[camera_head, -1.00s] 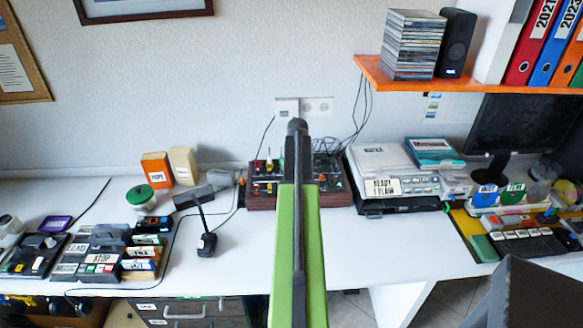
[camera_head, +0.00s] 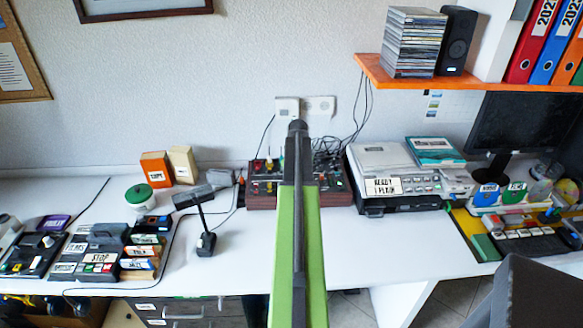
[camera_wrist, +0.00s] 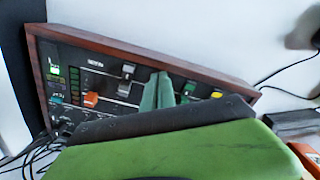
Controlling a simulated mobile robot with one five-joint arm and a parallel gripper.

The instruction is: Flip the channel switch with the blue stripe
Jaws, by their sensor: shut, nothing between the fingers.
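The switch panel (camera_head: 262,200), a dark console in a wooden frame, stands at the back of the white desk, its middle hidden behind my arm. In the wrist view the panel (camera_wrist: 100,58) lies tilted, with grey sliders (camera_wrist: 128,70), an orange cap (camera_wrist: 91,99), a green cap (camera_wrist: 190,88) and a yellow cap (camera_wrist: 217,94). A small teal-blue mark (camera_wrist: 57,99) shows at its left; I cannot tell which switch has the blue stripe. My gripper (camera_wrist: 160,90) is shut and empty, its fingertips over the panel among the switches; contact is unclear. The head view hides the fingers.
A printer (camera_head: 384,165) stands close right of the panel. A dark lamp-like stand (camera_head: 204,225) is to its left, and a button console (camera_head: 92,262) is further left. Cables hang behind the panel. The desk front (camera_head: 370,235) is clear.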

